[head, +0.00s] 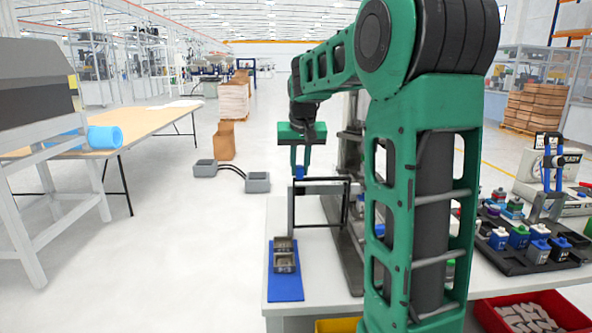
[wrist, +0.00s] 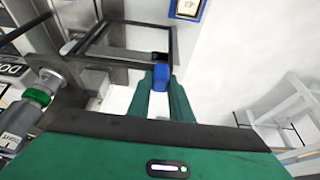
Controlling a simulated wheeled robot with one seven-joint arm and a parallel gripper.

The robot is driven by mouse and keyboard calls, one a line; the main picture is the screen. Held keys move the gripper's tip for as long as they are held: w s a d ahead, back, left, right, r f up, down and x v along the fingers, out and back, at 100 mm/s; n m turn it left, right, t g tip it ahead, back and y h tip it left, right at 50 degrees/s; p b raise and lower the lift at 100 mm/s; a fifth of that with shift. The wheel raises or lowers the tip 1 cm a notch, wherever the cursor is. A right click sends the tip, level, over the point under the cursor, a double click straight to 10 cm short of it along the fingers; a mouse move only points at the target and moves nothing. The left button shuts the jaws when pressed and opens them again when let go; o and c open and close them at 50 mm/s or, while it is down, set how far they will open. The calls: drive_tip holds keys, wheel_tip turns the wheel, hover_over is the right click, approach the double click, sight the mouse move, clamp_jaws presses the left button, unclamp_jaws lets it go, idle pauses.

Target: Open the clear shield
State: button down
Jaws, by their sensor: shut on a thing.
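The clear shield (head: 291,212) is a dark rectangular frame with see-through panes, standing on the white table in the head view. Its frame also shows in the wrist view (wrist: 91,38), upper left. A small blue handle (wrist: 161,76) sits at the frame's near corner. My gripper (head: 299,170) has green fingers and points down over the shield's left end. In the wrist view its two fingers are shut on the blue handle. The finger tips partly cover the handle.
A blue mat (head: 285,293) with grey holders lies at the table's front left. A black tray with several small bottles (head: 519,237) and a red bin (head: 537,312) are at right. My arm hides the table's middle.

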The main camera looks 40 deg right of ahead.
drive_tip(key=shift+w, duration=0.1)
drive_tip(key=c, duration=1.6)
unclamp_jaws()
drive_tip(key=shift+r, duration=0.1)
drive_tip(key=v, duration=1)
drive_tip(key=shift+a+r, duration=0.25)
drive_tip(key=shift+s+f, duration=0.1)
drive_tip(key=shift+s, duration=0.1)
